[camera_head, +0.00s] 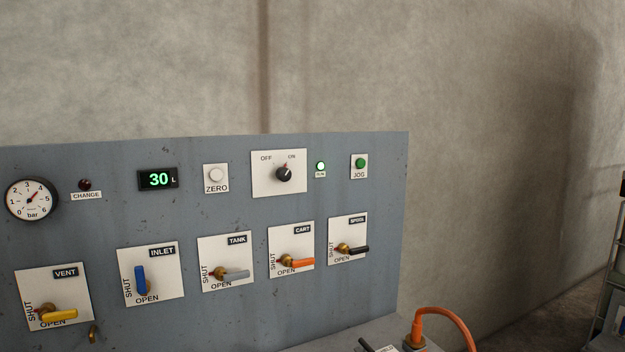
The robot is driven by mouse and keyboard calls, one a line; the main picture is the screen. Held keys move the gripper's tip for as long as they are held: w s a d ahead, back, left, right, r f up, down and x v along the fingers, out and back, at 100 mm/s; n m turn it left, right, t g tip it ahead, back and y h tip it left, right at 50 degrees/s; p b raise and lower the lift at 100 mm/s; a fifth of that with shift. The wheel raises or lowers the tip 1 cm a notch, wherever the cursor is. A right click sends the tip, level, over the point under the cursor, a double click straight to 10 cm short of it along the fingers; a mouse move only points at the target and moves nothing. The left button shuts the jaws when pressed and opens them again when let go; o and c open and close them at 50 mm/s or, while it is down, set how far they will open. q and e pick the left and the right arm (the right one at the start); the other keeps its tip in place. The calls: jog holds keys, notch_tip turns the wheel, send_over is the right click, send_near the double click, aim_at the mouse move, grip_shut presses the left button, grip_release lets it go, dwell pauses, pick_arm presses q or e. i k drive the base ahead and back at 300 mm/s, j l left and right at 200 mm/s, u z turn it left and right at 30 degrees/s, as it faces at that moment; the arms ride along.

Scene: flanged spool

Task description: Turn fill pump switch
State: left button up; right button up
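The pump switch is a black rotary knob (284,174) on a white plate (263,187) marked OFF and ON, in the upper right part of the grey panel (220,150). A small green lamp (320,166) just right of the plate is lit. A display (158,179) to the left reads 30 L. Neither of my grippers is in the head view, and nothing touches the knob.
Below are valve handles: yellow VENT (59,316), blue INLET (140,279), grey TANK (235,275), orange CART (301,263) and black SPOOL (357,250). INLET is upright; the others lie roughly sideways. A gauge (32,199) sits left. An orange hose (445,313) is lower right.

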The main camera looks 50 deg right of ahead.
aim_at(283, 174)
jog(key=z, duration=1.55)
